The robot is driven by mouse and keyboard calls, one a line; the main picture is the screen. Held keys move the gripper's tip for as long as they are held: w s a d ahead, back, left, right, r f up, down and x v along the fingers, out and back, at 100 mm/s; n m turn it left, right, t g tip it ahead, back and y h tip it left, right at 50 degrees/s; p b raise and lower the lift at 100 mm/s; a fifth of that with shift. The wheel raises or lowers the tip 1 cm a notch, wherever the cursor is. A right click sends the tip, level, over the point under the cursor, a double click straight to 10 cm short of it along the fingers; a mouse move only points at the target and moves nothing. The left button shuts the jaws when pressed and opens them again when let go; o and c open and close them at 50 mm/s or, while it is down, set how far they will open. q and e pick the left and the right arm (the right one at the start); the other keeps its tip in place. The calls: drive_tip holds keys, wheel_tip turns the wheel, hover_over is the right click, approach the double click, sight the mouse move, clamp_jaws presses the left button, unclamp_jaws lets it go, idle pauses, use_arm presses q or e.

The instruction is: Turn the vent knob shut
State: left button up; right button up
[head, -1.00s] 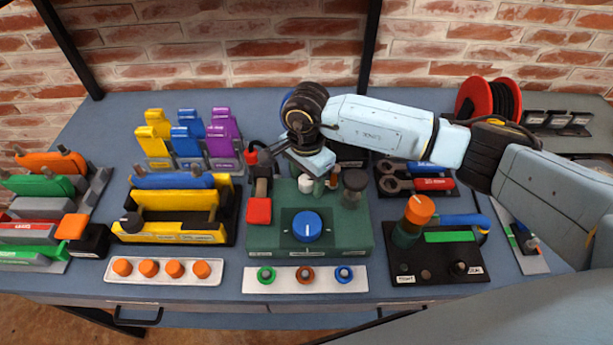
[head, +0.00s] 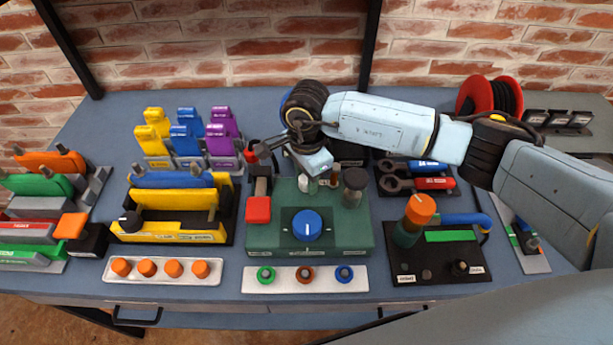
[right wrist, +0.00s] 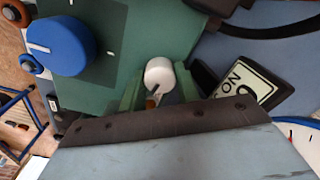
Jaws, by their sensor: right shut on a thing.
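The green pump box (head: 262,238) stands mid-bench with a large blue dial (head: 307,225) on its front, its white mark pointing to the back. Behind the dial is a small white knob (head: 308,185), which I take for the vent knob. In the right wrist view the white knob (right wrist: 158,73) sits between my two fingers, with a dark mark on it. My right gripper (head: 318,175) reaches down from behind and is shut on this knob. The gripper partly hides the knob in the head view. My left gripper is not in view.
A dark cylinder (head: 354,187) stands close right of the gripper. A red block (head: 258,210) is at the box's left. A gauge-like label plate (right wrist: 245,83) lies near the fingers in the wrist view. A yellow holder (head: 170,232) stands further left.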

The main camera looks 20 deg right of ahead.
drive_tip(key=m, duration=0.3)
drive_tip(key=shift+m+b, duration=0.35)
drive_tip(key=shift+m, duration=0.05)
drive_tip(key=m, duration=0.3)
drive_tip(key=shift+m, duration=0.3)
drive_tip(key=m, duration=0.4)
drive_tip(key=shift+m, duration=2)
drive_tip(key=o, duration=1)
